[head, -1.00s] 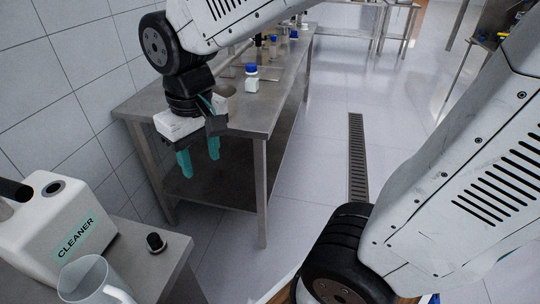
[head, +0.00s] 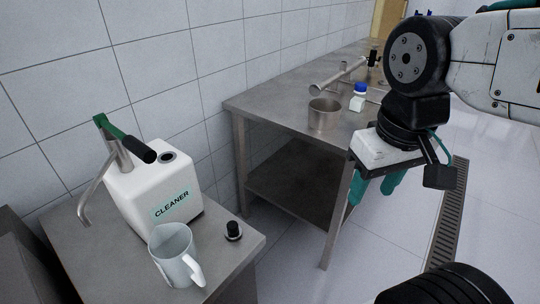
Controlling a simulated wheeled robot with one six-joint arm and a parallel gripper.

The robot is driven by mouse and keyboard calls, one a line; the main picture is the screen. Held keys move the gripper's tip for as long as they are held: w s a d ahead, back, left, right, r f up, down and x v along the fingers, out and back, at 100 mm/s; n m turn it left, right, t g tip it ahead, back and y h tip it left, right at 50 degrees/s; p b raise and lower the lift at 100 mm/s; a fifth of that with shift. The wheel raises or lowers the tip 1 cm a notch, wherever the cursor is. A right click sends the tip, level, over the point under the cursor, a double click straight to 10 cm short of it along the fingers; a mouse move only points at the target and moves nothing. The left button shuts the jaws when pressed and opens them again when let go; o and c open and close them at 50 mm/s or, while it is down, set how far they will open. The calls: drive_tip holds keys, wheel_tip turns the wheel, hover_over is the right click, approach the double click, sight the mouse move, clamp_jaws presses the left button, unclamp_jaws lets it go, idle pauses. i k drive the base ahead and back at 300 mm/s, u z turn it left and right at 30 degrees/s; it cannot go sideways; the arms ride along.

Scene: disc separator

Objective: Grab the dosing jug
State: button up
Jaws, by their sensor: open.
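The dosing jug (head: 171,262) is a pale, translucent jug with a handle at its lower right. It stands upright on the small steel table at the lower left, in front of the white cleaner dispenser (head: 152,192). My gripper (head: 374,188) has teal fingers that point down. It is open and empty, well to the right of the jug and higher in the picture, in front of the long steel bench. Nothing hides the jug.
A small black knob (head: 233,231) stands right of the jug on the small table (head: 235,258). The long steel bench (head: 262,108) carries a metal pot (head: 323,114) and a blue-capped bottle (head: 358,97). A gap separates the two tables. The tiled wall lies behind.

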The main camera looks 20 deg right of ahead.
sight(172, 246)
drive_tip(key=z, duration=0.55)
drive_tip(key=k, duration=0.85)
drive_tip(key=u, duration=0.55)
